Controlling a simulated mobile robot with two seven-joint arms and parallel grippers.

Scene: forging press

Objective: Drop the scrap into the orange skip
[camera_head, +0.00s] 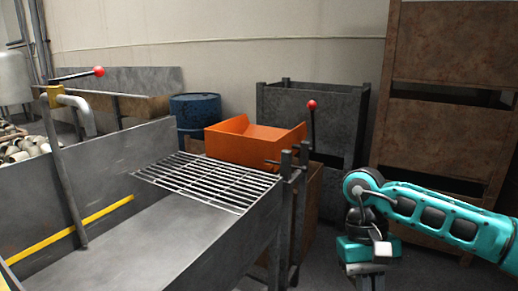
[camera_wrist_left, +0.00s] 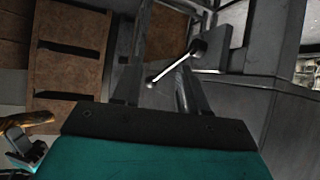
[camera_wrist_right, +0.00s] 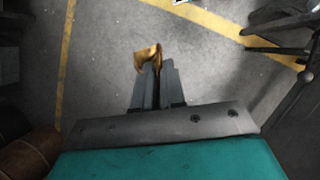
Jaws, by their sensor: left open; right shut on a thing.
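The orange skip (camera_head: 250,142) is an open-topped bin behind the wire rack in the head view. The scrap (camera_wrist_right: 147,58) is a small, crumpled, gold-brown piece in the right wrist view. My right gripper (camera_wrist_right: 153,72) is shut on it, with the floor below. In the head view my right arm is to the right of the skip, and its fingertips and the scrap cannot be made out. My left gripper (camera_wrist_left: 160,62) is open with nothing between its fingers in its wrist view; it is outside the head view. A gold-brown piece at that view's left edge looks like the scrap.
A wire rack (camera_head: 210,182) spans the grey metal trough (camera_head: 160,236) in front of the skip. A red-knobbed lever (camera_head: 312,122) rises at the skip's right. A dark crate (camera_head: 335,125), rusty bins (camera_head: 435,135) and a blue drum (camera_head: 195,108) stand behind.

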